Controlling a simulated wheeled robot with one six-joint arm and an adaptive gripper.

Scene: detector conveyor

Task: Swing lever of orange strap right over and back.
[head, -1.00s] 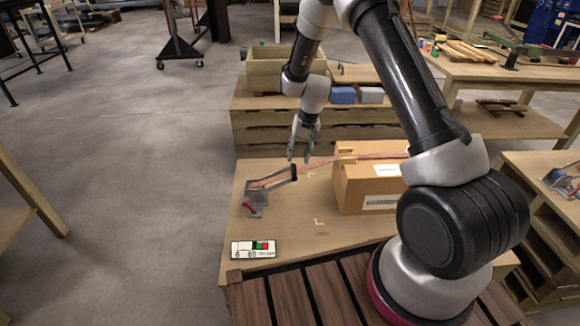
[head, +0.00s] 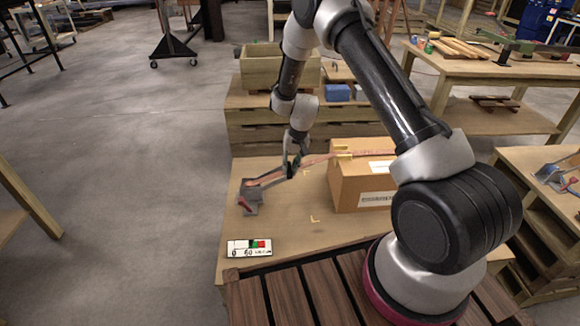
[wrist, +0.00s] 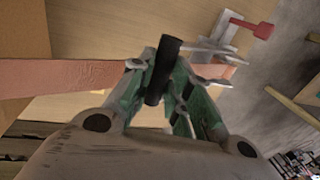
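The orange strap (head: 318,160) runs from the cardboard box to a grey metal ratchet (head: 250,194) on the wooden table. The ratchet's lever (head: 272,181) slants up and right from its base, and it has a black grip at its far end. In the wrist view the black grip (wrist: 163,72) stands between the green fingers. My gripper (head: 291,165) points down at this grip, with its fingertips drawn in close on both sides; it looks shut on it. The strap (wrist: 65,78) also crosses the left of the wrist view. A red tab (head: 244,204) sits on the ratchet.
The cardboard box (head: 345,190) stands right of the ratchet. A small gauge panel (head: 249,248) with red and green bands lies at the table's front left. A wooden bin (head: 255,68) and blue blocks (head: 338,92) are behind. The table between ratchet and panel is clear.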

